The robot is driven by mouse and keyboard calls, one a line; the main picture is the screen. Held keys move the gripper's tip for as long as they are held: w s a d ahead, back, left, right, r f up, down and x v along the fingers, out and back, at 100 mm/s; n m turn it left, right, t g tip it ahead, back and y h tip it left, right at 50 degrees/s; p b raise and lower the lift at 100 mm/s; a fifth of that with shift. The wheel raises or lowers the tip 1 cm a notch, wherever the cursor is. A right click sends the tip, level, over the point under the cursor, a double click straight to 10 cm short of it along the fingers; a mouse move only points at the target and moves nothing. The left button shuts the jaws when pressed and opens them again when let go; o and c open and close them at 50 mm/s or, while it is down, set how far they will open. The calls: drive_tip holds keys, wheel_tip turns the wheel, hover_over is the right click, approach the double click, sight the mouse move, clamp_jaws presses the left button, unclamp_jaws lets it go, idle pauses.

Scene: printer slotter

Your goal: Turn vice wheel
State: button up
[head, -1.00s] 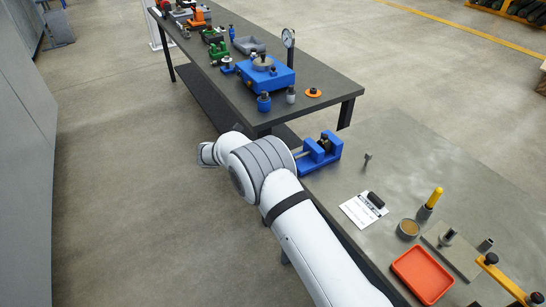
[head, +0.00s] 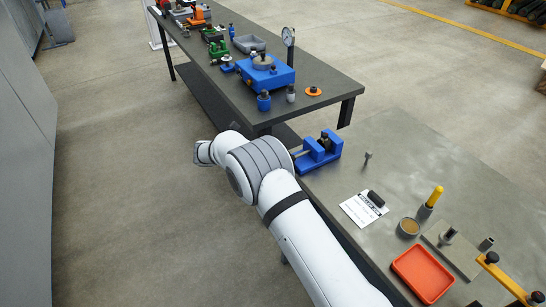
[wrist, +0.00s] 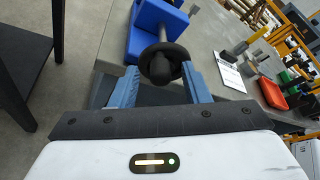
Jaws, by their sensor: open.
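The blue vice (head: 322,152) sits at the near left corner of the grey bench in the head view. Its wheel is hidden there behind my arm. In the wrist view the blue vice (wrist: 155,22) is at the top, and its round black wheel (wrist: 162,64) on a metal screw faces me. My gripper (wrist: 160,78) is open, with one blue-grey finger to each side of the wheel. The wheel lies between the fingers; I cannot tell whether either finger touches it. The head view does not show the fingers.
On the grey bench are an orange tray (head: 423,273), a white label sheet (head: 362,209), a yellow-handled tool (head: 433,199) and a round dish (head: 408,227). A second dark table (head: 225,82) with several fixtures stands behind. The floor at left is clear.

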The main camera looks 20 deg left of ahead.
drive_tip(key=b+v, duration=0.1)
drive_tip(key=v, duration=0.5)
drive_tip(key=shift+s+a, duration=0.2)
drive_tip(key=shift+a, duration=0.05)
drive_tip(key=shift+r, duration=0.1)
